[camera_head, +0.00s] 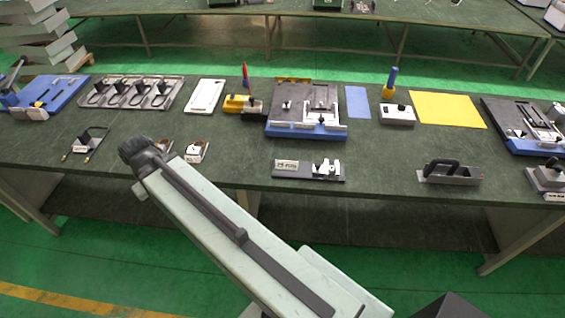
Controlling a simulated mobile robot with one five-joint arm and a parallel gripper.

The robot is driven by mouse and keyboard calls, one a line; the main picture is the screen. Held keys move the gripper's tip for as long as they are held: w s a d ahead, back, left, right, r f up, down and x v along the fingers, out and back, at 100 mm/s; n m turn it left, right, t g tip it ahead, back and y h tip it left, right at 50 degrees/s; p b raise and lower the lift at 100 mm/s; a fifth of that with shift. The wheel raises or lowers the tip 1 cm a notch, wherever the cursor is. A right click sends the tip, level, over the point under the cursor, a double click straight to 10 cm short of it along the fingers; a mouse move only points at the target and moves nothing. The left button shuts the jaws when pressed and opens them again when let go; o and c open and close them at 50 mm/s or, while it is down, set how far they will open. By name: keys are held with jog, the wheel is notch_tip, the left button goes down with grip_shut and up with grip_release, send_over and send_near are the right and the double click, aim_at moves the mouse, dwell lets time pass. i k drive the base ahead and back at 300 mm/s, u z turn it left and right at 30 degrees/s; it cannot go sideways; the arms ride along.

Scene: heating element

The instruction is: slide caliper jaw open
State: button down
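A dark plate (285,179) lies at the front edge of the table, near the middle. On its right half stands a small silver device with upright jaw-like parts (325,168), which may be the caliper. A pale label block (286,165) stands on its left half. The jaw gap is too small to tell. My pale arm (225,230) reaches from the lower right up to the left and ends in a dark joint over the table's front edge, left of the plate. I cannot make out gripper fingers. The arm and the plate are apart.
Behind the plate stands a blue-based fixture (307,131). A dark handled block (450,173) is to the right, and small white-and-brown blocks (197,151) are to the left. A yellow sheet (448,109) lies farther back. Bare table (385,160) shows right of the plate.

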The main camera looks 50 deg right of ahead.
aim_at(318, 168)
jog(key=z, duration=1.7)
jog(key=k, duration=0.5)
jog(key=z, duration=0.2)
jog(key=i, duration=0.45)
jog(key=u, duration=1.4)
jog(key=k, duration=0.3)
jog(key=z, duration=0.1)
